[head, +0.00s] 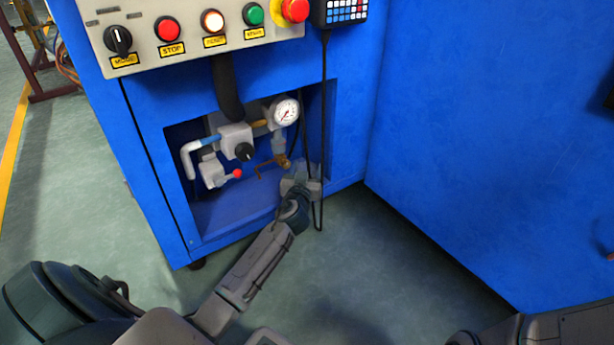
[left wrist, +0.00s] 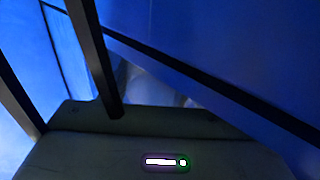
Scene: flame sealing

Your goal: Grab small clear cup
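I cannot clearly make out a small clear cup. A small greyish piece (head: 278,144) hangs below a brass fitting in the cabinet recess; it may be the cup, but it is too small to tell. My left gripper (head: 293,179) is at the recess's lower right opening, close below that piece. Its fingers are too small and dark to tell whether they are open or shut. In the left wrist view, a pale, blurred, glassy shape (left wrist: 132,88) shows behind a dark bar and is partly hidden. My right arm shows at the lower right; its gripper is out of view.
The blue cabinet's recess holds a pressure gauge (head: 286,111), a grey valve block (head: 236,140) and a red-tipped lever (head: 237,173). A black cable (head: 323,120) hangs beside the left gripper. A large blue panel (head: 480,130) stands at right. Floor is clear in front.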

